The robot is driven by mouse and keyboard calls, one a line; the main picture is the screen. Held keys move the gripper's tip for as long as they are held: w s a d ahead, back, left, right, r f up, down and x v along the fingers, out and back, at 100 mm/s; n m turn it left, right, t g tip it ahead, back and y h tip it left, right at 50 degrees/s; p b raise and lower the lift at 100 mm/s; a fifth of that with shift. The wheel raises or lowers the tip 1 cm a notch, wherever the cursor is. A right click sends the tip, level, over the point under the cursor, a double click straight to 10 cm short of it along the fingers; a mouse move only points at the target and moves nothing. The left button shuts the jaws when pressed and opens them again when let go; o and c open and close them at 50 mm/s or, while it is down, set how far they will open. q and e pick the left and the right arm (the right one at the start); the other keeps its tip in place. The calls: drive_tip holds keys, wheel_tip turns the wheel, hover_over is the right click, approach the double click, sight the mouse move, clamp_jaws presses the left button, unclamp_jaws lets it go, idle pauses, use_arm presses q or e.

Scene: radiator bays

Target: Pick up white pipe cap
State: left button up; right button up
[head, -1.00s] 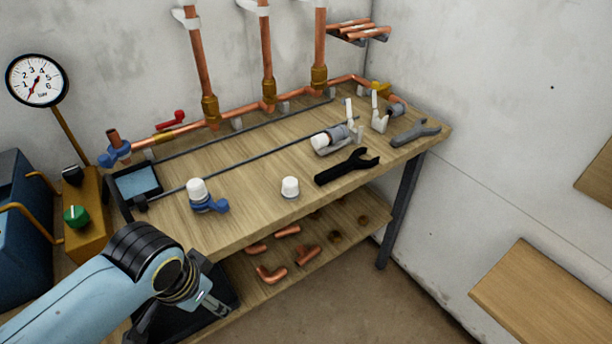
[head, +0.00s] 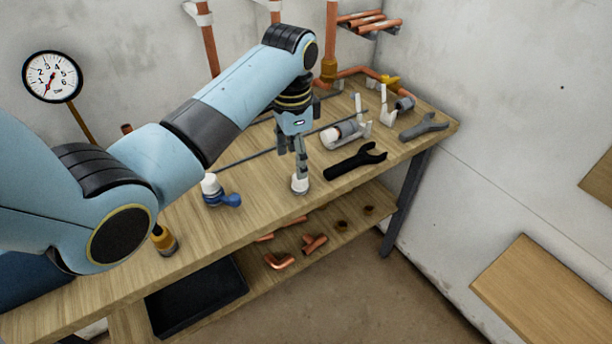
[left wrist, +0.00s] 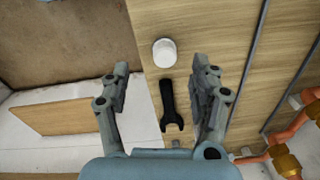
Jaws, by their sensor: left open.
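The white pipe cap (head: 300,184) stands upright on the wooden bench near its front edge. I cannot tell whether a finger touches the cap. My right gripper is not in view.
A black wrench (head: 356,161) lies close to the right of the cap. A blue valve with a white top (head: 218,190) stands to the left. A grey cylinder with a white end (head: 343,134) and a grey wrench (head: 424,126) lie further right. Copper fittings (head: 280,261) lie on the lower shelf.

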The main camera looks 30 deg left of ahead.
use_arm(q)
drive_tip(key=shift+w+d+r+m, duration=0.1)
drive_tip(key=shift+w+r+m, duration=0.3)
drive_tip(key=shift+w+r, duration=0.8)
hover_over(300, 183)
drive_tip(key=w, duration=0.2)
drive_tip(key=f, duration=0.5)
drive_tip(key=shift+a, duration=0.4)
wheel_tip(300, 183, down, 6)
drive_tip(key=shift+s+r, duration=0.15)
drive_tip(key=shift+r, duration=0.05)
drive_tip(key=c, duration=1)
drive_tip(key=shift+o, duration=0.2)
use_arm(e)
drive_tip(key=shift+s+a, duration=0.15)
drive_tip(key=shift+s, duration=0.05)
use_arm(q)
drive_tip(key=shift+r, duration=0.1)
